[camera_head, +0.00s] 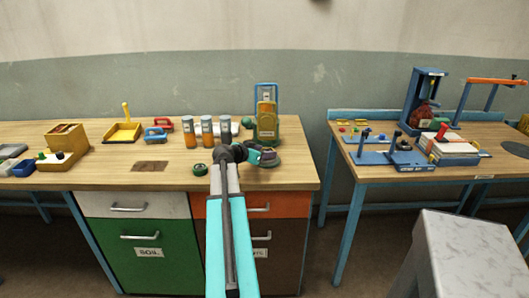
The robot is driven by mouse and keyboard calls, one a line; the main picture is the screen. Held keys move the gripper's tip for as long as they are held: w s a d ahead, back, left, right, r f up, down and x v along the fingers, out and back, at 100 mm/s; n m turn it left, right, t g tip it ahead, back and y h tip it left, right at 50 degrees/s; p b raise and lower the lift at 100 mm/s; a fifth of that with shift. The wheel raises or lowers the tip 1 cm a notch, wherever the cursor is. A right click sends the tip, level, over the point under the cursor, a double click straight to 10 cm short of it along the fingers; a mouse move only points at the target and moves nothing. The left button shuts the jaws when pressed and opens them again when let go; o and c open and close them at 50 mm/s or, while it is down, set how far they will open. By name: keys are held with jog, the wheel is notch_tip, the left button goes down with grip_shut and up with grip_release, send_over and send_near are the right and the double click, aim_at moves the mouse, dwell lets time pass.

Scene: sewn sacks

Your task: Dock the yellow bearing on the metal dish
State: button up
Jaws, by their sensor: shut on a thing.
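My gripper (262,155) is over the right part of the left bench, with teal parts on its wrist. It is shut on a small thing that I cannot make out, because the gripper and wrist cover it. I cannot pick out a yellow bearing for certain. A dark round, dish-like thing (268,164) lies on the bench just under or beside the jaws. It may be the metal dish, but it is too small and too covered to tell, and I cannot tell whether the held thing touches it.
A yellow lantern-like thing with a blue frame (266,118) stands close behind my gripper. Several orange-and-grey cylinders (206,131) stand to its left. A second bench (385,180) stands right, across a gap.

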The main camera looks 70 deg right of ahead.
jog(key=shift+f+b, duration=0.25)
jog(key=shift+b, duration=0.05)
jog(key=o, duration=1.1)
jog(key=shift+c, duration=0.2)
jog(key=shift+a, duration=0.15)
jog(key=shift+b+v, duration=1)
jog(key=shift+v, duration=4.35)
